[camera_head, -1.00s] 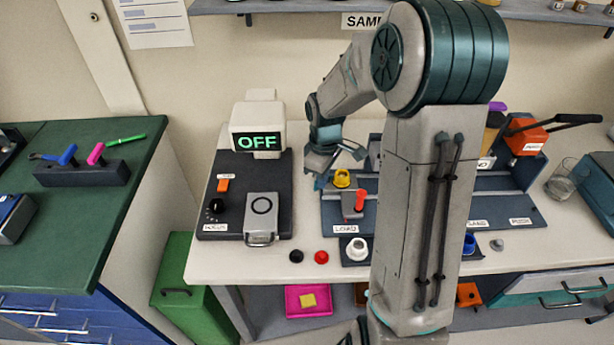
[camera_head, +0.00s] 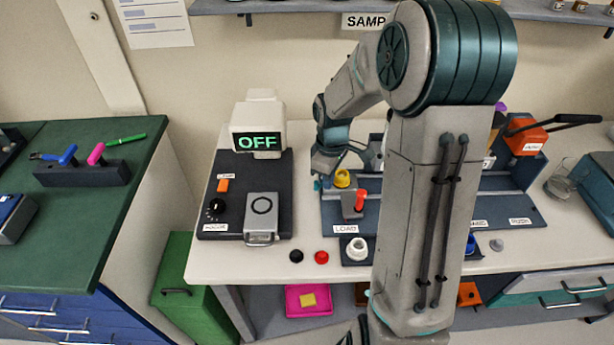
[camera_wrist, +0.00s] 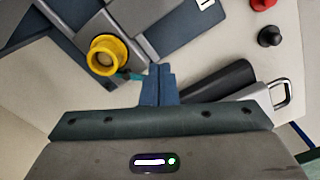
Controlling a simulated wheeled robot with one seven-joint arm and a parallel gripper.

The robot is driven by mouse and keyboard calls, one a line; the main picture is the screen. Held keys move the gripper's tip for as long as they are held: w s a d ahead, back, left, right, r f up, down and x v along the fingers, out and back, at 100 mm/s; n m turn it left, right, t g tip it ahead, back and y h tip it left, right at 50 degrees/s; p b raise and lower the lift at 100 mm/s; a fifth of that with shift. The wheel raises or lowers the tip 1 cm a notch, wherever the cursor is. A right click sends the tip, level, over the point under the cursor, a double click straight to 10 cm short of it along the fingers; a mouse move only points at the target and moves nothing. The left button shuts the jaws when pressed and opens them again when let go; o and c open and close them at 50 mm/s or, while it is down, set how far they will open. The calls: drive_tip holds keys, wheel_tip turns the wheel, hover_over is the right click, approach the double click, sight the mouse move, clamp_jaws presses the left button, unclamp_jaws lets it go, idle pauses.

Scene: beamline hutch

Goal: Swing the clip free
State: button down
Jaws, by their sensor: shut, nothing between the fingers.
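A small teal piece (camera_wrist: 132,76), which may be the clip, sticks out beside a yellow ring-shaped fitting (camera_wrist: 107,58) in the wrist view. Its far end is hidden behind my fingers. In the head view the yellow fitting (camera_head: 342,178) sits at the left end of the blue-grey LOAD fixture (camera_head: 345,229), with the teal piece (camera_head: 318,184) just left of it. My gripper (camera_wrist: 159,70) is shut and empty, its blue fingertips right of the yellow fitting and close to the teal piece. I cannot tell whether they touch. In the head view my gripper (camera_head: 325,166) is above the fixture's left end.
A red-topped lever (camera_head: 360,201) stands in front of the yellow fitting. A dark panel (camera_head: 240,205) with an OFF display (camera_head: 258,141) lies to the left. Black (camera_head: 296,256) and red (camera_head: 321,257) caps and a white ring (camera_head: 357,249) are at the front.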

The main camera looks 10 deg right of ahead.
wheel_tip(320, 180, up, 7)
drive_tip(key=a+p, duration=0.1)
drive_tip(key=p, duration=0.4)
idle(0.3)
drive_tip(key=shift+w, duration=0.15)
drive_tip(key=shift+a, duration=0.1)
drive_tip(key=s+a+r+m+t, duration=0.1)
drive_tip(key=s+r+m+t, duration=0.1)
drive_tip(key=s+r+m, duration=0.3)
drive_tip(key=s+a+r+m+t+b, duration=0.1)
drive_tip(key=s+r+m, duration=0.3)
drive_tip(key=s, duration=1)
wheel_tip(320, 180, up, 3)
drive_tip(key=shift+s+r+m+t, duration=0.2)
drive_tip(key=shift+s+m+t, duration=0.05)
drive_tip(key=shift+m+t, duration=0.15)
drive_tip(key=shift+w, duration=0.1)
